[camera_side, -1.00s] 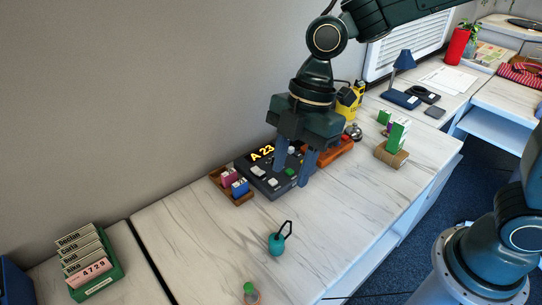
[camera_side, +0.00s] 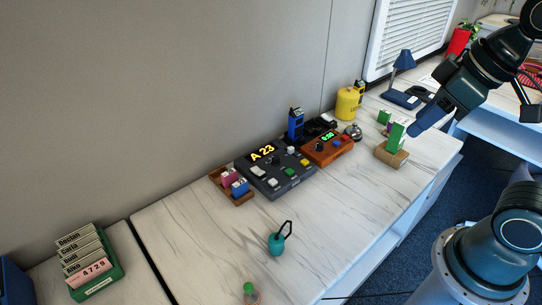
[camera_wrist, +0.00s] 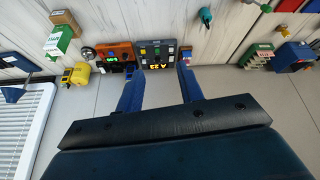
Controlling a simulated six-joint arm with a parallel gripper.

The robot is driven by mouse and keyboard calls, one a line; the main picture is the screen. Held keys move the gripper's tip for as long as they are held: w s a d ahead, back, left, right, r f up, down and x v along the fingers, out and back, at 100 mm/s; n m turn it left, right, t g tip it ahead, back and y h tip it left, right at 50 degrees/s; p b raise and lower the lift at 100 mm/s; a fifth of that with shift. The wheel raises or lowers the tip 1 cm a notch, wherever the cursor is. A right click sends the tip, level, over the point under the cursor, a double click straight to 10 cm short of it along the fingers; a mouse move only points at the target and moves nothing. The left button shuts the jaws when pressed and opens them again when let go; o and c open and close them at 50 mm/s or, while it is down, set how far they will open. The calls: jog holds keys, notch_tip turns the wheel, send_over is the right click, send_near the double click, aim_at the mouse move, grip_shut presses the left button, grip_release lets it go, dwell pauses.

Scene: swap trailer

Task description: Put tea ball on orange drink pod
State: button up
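I cannot pick out anything that is surely a tea ball or an orange drink pod. A round teal thing with a black loop (camera_side: 277,243) stands alone on the white desk; it also shows at the top of the wrist view (camera_wrist: 205,16). A small green-topped thing (camera_side: 250,290) stands at the desk's front. An orange box with a green display (camera_side: 328,148) sits beside the dark panel. My gripper (camera_side: 413,132) is at the right, by the green and white carton. In the wrist view its two blue fingers (camera_wrist: 160,72) are apart with nothing between them.
A dark button panel (camera_side: 275,175) and a brown tray with pink and blue boxes (camera_side: 238,199) stand along the wall. A yellow can (camera_side: 347,103) is behind. The desk's middle is clear.

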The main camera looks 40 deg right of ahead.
jog(key=shift+s+d+f+m+h, duration=0.1)
jog(key=shift+s+d+m+h, duration=0.2)
jog(key=shift+s+d+m, duration=0.6)
jog(key=shift+a, duration=0.15)
dwell(0.7)
